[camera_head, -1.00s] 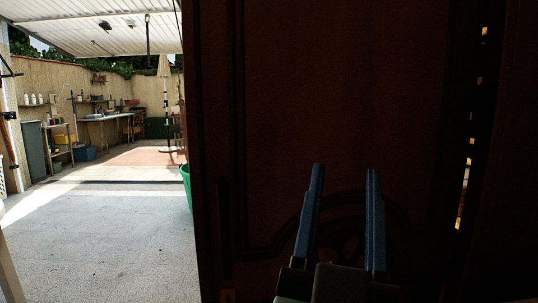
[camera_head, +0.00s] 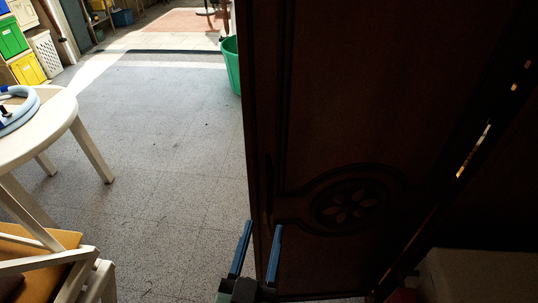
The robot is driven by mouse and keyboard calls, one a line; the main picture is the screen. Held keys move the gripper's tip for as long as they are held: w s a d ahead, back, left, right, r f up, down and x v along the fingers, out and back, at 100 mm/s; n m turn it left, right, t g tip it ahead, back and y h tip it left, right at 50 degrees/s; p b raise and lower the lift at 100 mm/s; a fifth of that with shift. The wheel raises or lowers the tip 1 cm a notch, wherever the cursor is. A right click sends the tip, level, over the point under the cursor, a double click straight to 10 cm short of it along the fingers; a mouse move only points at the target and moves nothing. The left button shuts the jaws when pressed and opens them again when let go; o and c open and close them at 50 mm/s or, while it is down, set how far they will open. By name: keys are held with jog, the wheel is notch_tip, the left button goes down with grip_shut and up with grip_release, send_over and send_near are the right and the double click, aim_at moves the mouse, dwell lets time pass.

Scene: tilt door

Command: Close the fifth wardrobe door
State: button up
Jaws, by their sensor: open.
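A dark brown wooden wardrobe door (camera_head: 350,110) with a carved oval rosette fills the right-centre of the head view. It stands ajar, with light showing through a gap along its right side. Its left edge borders the open floor. A dark upright handle shows near that edge. My gripper (camera_head: 260,228) is low in the view, at the door's lower left edge. I cannot tell whether a finger touches the door. Which door in the row this is cannot be told.
A white round table (camera_head: 65,120) with a coiled hose stands at the left, above a chair with a yellow cushion (camera_head: 35,245). A green bucket (camera_head: 231,65) stands beyond the door's edge. Grey tiled floor (camera_head: 165,150) between them is clear.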

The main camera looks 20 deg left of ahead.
aim_at(268, 188)
jog(key=p+x, duration=0.1)
jog(key=x, duration=0.3)
jog(key=p+x, duration=0.1)
jog(key=x, duration=0.3)
jog(key=a+p+x, duration=0.1)
jog(key=x, duration=0.3)
jog(key=shift+s+f, duration=0.1)
jog(key=shift+f, duration=0.3)
grip_shut()
dwell(1.2)
